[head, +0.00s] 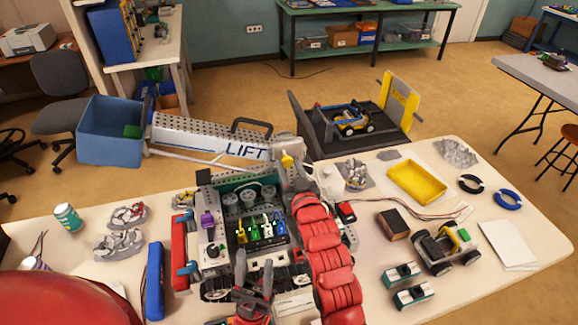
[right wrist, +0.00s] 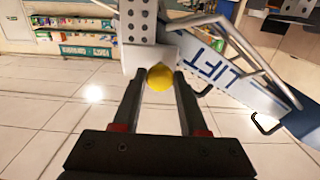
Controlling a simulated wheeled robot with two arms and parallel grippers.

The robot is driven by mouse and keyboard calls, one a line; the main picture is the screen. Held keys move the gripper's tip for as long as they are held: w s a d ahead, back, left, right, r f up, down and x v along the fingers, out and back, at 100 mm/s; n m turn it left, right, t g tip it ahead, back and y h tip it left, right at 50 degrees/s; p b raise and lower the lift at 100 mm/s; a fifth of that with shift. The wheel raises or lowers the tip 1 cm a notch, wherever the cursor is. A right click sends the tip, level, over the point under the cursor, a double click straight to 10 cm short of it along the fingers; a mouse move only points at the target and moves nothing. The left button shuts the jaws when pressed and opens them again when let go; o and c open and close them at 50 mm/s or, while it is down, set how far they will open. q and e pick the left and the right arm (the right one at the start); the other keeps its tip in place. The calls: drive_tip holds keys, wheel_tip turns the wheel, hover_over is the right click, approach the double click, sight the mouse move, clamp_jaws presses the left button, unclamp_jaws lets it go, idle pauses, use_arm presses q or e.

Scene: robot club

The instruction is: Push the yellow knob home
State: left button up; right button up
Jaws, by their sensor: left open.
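The yellow knob (head: 287,160) sits at the right end of the white LIFT beam (head: 215,137). In the right wrist view the knob (right wrist: 160,78) shows against a grey perforated post (right wrist: 139,30). My right gripper (right wrist: 158,76) is open, with its two dark fingers apart on either side of the knob. I cannot tell whether a finger touches it. In the head view my red right arm (head: 325,255) reaches up toward the knob and hides part of the machine. My left gripper (head: 254,267) is open and empty, low over the front of the machine.
The machine has several coloured levers (head: 260,230) and a purple knob (head: 207,220). A yellow tray (head: 417,182), a wheeled toy car (head: 446,250) and loose parts lie on the right of the table. A blue bin (head: 108,130) stands behind.

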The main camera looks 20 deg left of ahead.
clamp_jaws()
idle(1.0)
